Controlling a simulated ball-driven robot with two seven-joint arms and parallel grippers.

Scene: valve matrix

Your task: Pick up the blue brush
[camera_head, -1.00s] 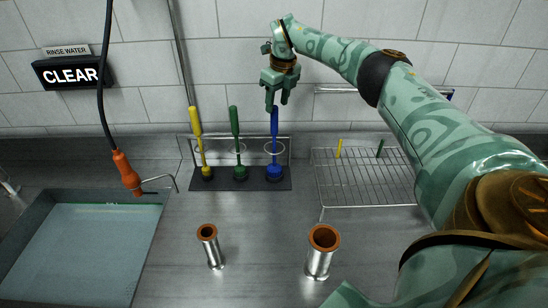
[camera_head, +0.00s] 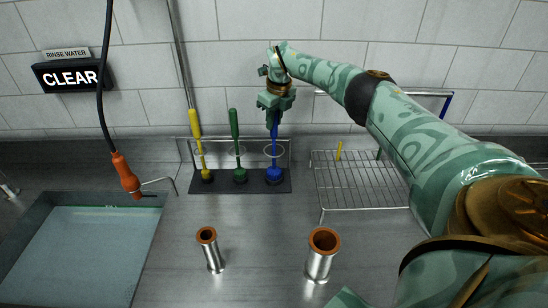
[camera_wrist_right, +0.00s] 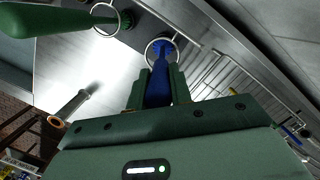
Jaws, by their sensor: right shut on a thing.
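The blue brush (camera_head: 274,160) stands upright in the right-hand place of the rack, its blue head down on the rack's dark base. My right gripper (camera_head: 273,118) is shut on the upper part of its handle from above. In the right wrist view the blue brush (camera_wrist_right: 160,80) sits between the two fingers (camera_wrist_right: 157,88), with a ring of the rack around it farther down. The top of the handle is hidden by the gripper. My left gripper is not in view.
The rack (camera_head: 222,186) also holds a yellow brush (camera_head: 198,145) and a green brush (camera_head: 236,145). A wire drying grid (camera_head: 360,185) lies to the right. Two metal tubes (camera_head: 211,250) (camera_head: 320,255) stand in front. A water-filled sink (camera_head: 85,255) and an orange sprayer (camera_head: 126,175) are left.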

